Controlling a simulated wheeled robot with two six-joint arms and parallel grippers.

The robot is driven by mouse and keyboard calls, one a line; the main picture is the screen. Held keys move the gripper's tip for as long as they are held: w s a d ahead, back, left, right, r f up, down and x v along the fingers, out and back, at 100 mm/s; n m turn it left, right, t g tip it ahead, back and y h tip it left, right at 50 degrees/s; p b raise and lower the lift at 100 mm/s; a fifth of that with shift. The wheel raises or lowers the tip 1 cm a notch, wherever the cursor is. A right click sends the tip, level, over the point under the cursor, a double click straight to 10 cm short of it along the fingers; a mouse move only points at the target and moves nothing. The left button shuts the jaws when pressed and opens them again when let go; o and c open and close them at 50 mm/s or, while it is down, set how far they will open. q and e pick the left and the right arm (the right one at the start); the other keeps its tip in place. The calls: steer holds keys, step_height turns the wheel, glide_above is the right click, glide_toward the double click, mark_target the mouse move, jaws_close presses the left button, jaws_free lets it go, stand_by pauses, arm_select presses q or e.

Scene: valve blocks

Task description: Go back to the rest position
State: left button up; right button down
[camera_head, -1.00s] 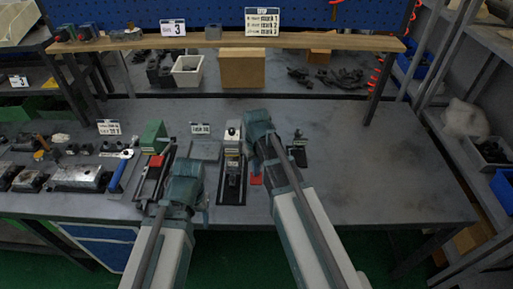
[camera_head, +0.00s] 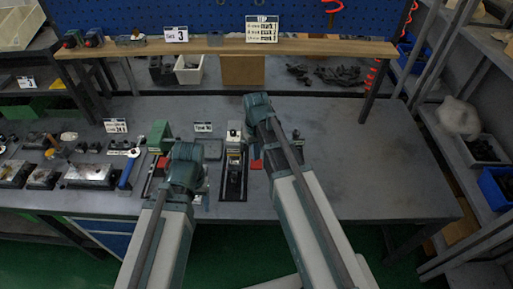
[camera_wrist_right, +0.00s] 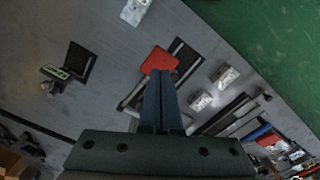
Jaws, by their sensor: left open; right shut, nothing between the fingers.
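My left gripper (camera_head: 184,165) hangs over the front of the bench, with its fingertips hidden in the head view; its jaws are open. My right gripper (camera_head: 258,112) is over the middle of the bench. In the right wrist view, its fingers (camera_wrist_right: 163,98) are shut with nothing between them. A dark fixture rail (camera_head: 233,180) lies on the bench between the two arms. A red pad (camera_head: 256,165) is beside it and shows in the right wrist view (camera_wrist_right: 159,61), just past the fingertips.
Metal valve blocks (camera_head: 88,174) and a blue-handled tool (camera_head: 127,175) lie at the left of the bench. A green block (camera_head: 158,136) stands behind my left gripper. A wooden shelf (camera_head: 330,47) runs along the back. The bench's right side (camera_head: 375,150) is clear.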

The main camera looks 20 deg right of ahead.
steer(key=shift+r+p, duration=0.45)
steer(key=shift+r, duration=0.35)
arm_select(q)
steer(key=shift+r, duration=0.75)
arm_select(e)
steer(key=shift+f, duration=0.1)
arm_select(q)
step_height(320, 180, down, 10)
steer(key=b, duration=1)
arm_select(e)
steer(key=s+a+f, duration=0.4)
steer(key=s+a, duration=0.1)
steer(key=s, duration=0.2)
steer(key=s+a+f+n+h, duration=0.1)
steer(key=s+a+f, duration=0.4)
steer(key=s, duration=0.2)
steer(key=shift+s+a+f, duration=0.15)
steer(key=shift+a+f, duration=0.1)
steer(key=shift+f, duration=0.05)
arm_select(q)
steer(key=shift+r, duration=0.1)
